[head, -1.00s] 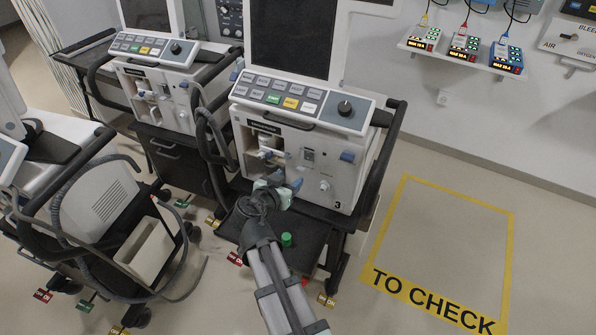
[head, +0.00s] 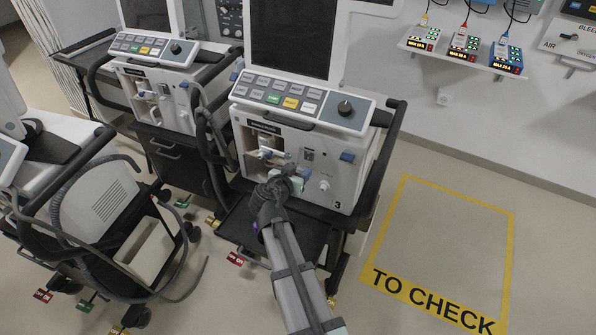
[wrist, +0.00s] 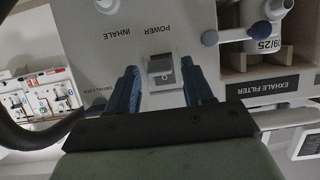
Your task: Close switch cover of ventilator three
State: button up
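Ventilator three (head: 338,178), a white unit marked "3", stands in the middle of the head view. Its small power switch (head: 308,155) is on the front panel. In the wrist view the switch (wrist: 165,70) is a dark rocker in a pale frame, below the inverted word "POWER". My gripper (head: 288,174) is in front of the panel, just below and left of the switch. Contact with the panel is unclear.
An exhale filter bay (wrist: 268,62) with white and blue fittings lies beside the switch. A blue knob (head: 347,156) is right of the switch. A second ventilator (head: 160,95) stands at left with hoses. The taped floor area (head: 440,240) is empty.

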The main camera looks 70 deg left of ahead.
grip_shut()
jog(key=shift+f, duration=0.15)
jog(key=shift+w+a+f+t+y, duration=0.25)
jog(key=shift+f+t+y, duration=0.15)
jog(key=shift+t+y, duration=0.15)
jog(key=shift+w+a+f+t+y, duration=0.2)
jog(key=shift+f+t+y, duration=0.25)
jog(key=shift+y, duration=0.2)
jog(key=shift+w+a+f+t+y, duration=0.15)
jog(key=shift+a+f+t+y, duration=0.05)
jog(key=shift+t+y, duration=0.3)
jog(key=shift+w+a+f+t+y, duration=0.15)
jog(key=shift+a+f+t+y, duration=0.05)
jog(key=shift+t+y, duration=0.25)
jog(key=shift+o, duration=0.6)
grip_release()
